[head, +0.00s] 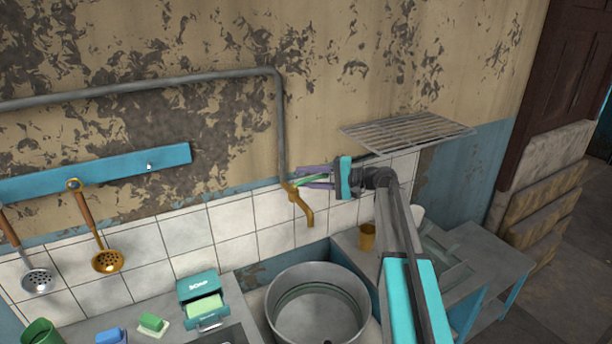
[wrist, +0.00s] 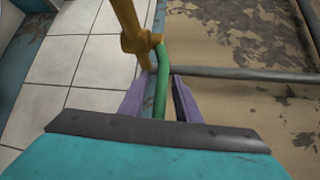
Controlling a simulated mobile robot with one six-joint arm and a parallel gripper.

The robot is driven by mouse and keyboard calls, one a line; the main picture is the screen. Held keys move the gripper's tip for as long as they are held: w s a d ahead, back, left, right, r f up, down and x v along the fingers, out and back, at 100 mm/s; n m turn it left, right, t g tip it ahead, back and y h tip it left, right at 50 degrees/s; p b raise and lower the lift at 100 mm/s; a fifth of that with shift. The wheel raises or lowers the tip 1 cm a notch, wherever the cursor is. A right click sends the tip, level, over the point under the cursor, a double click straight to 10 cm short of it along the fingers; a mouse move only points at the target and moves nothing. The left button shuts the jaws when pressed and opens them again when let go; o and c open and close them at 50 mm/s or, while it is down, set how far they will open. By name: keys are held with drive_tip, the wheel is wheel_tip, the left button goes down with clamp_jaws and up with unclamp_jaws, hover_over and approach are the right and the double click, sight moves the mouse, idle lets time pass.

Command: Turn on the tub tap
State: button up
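The tub tap (head: 308,212) is a brass-yellow spout on the wall at the end of a grey pipe, above a round metal tub (head: 360,325). In the wrist view the tap body (wrist: 138,42) is at the top centre. Its green handle (wrist: 161,68) runs from the tap body toward me, and it also shows in the head view (head: 308,181). My gripper (head: 301,176) has its purple fingers on either side of the handle. In the wrist view my gripper (wrist: 161,78) is open, with narrow gaps beside the handle. The handle's near end is hidden.
A wire rack (head: 405,131) projects from the wall just right of my gripper. The grey pipe (head: 281,130) rises behind the tap. White tiles line the wall.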

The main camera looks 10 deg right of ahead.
drive_tip(key=shift+a, duration=0.1)
clamp_jaws()
idle(0.3)
